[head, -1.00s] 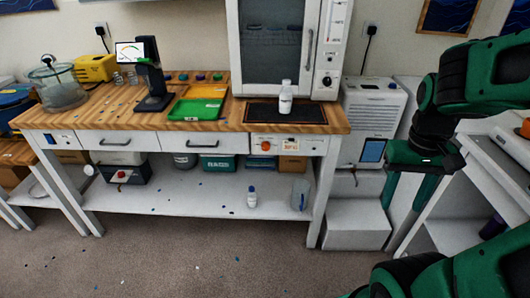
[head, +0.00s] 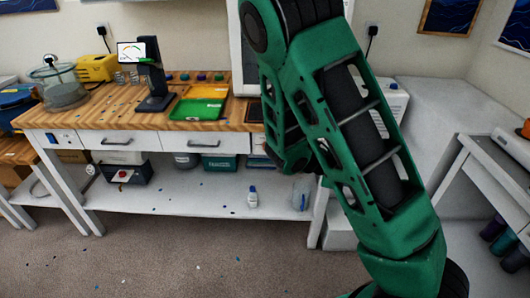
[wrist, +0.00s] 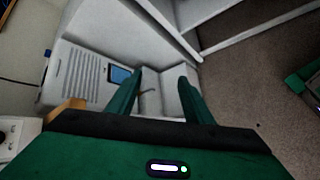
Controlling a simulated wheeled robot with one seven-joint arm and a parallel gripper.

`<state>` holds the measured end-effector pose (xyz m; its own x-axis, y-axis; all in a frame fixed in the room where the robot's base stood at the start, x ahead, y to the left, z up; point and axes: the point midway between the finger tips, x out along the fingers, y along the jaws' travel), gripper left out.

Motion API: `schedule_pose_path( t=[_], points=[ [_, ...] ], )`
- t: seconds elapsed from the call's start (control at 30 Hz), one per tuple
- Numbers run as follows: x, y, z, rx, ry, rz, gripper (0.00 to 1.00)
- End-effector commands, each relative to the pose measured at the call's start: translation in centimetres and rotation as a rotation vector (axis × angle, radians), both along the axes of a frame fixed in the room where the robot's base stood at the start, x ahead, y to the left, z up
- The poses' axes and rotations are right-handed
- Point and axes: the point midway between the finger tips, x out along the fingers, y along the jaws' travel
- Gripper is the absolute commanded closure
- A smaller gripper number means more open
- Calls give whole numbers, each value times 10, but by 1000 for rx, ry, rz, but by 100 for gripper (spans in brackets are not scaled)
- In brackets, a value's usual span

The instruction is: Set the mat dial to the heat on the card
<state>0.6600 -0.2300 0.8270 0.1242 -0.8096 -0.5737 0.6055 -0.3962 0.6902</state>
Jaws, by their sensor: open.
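The mat dial is hidden behind my arm in the head view; only the left edge of its white panel (head: 258,143) shows at the right end of the bench front. A dark sliver of the mat (head: 254,112) shows on the bench top above it. No heat card can be made out. In the wrist view my gripper (wrist: 157,97) is open and empty, its two green fingers apart. It points toward the white floor-standing unit (wrist: 82,72) with a small blue screen, beside the bench's right end. My gripper cannot be made out in the head view.
The wooden bench (head: 90,118) holds a green tray (head: 190,110), a yellow tray (head: 208,91) and a black stand with a display (head: 154,85). A wooden bench corner (wrist: 66,108) lies left of my fingers in the wrist view. The carpet in front (head: 150,255) is mostly clear.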

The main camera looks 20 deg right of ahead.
Motion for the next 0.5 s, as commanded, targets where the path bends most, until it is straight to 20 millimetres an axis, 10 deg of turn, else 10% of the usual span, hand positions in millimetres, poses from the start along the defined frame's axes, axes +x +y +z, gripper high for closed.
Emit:
schedule_pose_path(
  t=[0.5],
  points=[
    [124,124,-18,-657,259,806,53]
  ],
)
